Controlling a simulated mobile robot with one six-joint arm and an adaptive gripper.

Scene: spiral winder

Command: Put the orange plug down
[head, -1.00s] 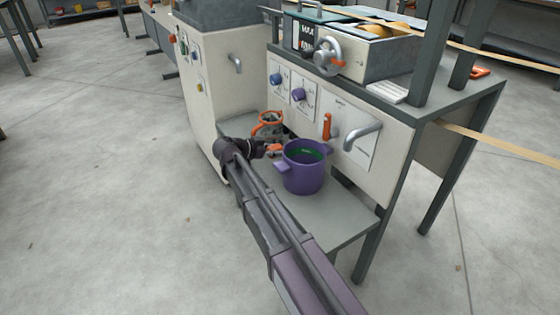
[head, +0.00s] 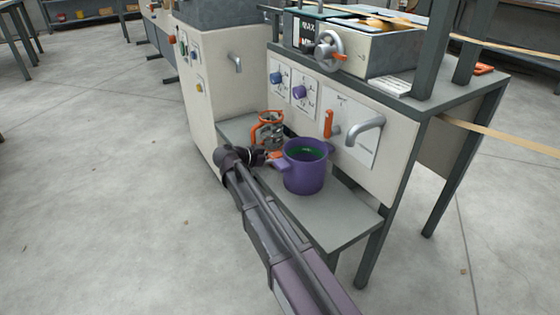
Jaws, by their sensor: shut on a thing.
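My gripper (head: 266,158) is at the end of my arm, low over the grey shelf, just left of the purple pot. It is shut on the orange plug (head: 276,154), a small orange piece showing at the fingertips. The plug is mostly hidden by the fingers and the pot's left handle. I cannot tell whether it touches the shelf.
The purple pot (head: 305,176) with green inside stands on the grey shelf (head: 338,216). An orange-and-grey jug-like object (head: 269,126) stands behind my gripper. A grey spout (head: 365,131) and orange lever (head: 329,123) jut from the panel. The shelf's front right is bare.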

